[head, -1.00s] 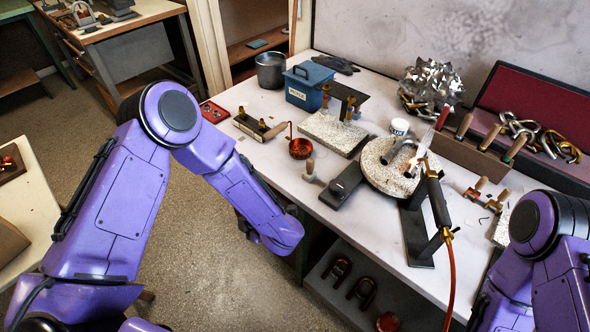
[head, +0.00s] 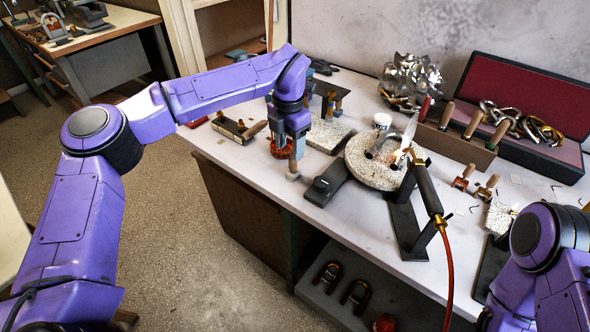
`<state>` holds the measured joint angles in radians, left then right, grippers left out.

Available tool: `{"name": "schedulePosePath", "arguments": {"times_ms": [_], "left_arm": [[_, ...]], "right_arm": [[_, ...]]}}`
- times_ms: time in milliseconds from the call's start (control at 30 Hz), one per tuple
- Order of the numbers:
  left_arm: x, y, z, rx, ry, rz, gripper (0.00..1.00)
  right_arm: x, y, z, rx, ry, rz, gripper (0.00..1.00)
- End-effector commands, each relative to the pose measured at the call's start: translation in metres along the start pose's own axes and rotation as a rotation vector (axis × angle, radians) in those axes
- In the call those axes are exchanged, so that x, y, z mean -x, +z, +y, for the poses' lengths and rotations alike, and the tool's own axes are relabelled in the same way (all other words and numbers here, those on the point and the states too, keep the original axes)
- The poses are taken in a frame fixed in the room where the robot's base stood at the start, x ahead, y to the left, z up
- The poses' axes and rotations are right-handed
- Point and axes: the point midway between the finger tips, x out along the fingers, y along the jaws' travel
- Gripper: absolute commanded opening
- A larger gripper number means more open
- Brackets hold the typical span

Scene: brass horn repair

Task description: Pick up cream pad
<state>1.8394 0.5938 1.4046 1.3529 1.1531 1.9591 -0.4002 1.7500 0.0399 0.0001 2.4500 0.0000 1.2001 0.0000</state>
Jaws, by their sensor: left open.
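I cannot tell for certain which thing is the cream pad. A small pale flat piece (head: 515,179) lies on the right part of the workbench, well to the right of my left gripper. My left gripper (head: 291,157) is open and points down at the bench's left-front part.
A round speckled stone (head: 375,166) with a bright flame stands on the workbench (head: 340,222). A torch (head: 427,188) on a black stand with a red hose is beside it. A wooden rack (head: 456,146) of handled tools and an open red-lined case (head: 530,90) are behind.

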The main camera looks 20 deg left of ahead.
Motion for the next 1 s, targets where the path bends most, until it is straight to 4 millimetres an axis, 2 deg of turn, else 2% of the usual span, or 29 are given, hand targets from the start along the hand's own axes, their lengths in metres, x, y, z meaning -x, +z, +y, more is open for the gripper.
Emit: {"name": "schedulePosePath", "arguments": {"times_ms": [200,300,567,733,1000], "left_arm": [[-0.033,0.007,-0.006,-0.002,-0.001,0.004,0.54],[-0.049,0.007,-0.005,0.000,0.000,0.002,0.54],[-0.055,0.007,-0.005,-0.001,0.003,-0.001,0.54],[-0.055,0.007,-0.005,0.000,0.003,0.000,0.02],[-0.055,0.007,-0.005,0.000,0.003,0.000,0.00]], "right_arm": [[0.014,-0.006,0.001,0.000,0.000,0.000,0.46],[0.015,-0.006,0.001,0.000,0.000,0.000,0.46],[0.014,-0.006,0.001,0.000,0.000,0.000,0.46],[0.014,-0.006,0.001,0.000,0.000,0.000,0.46],[0.014,-0.006,0.001,0.000,0.000,0.000,0.46]]}}
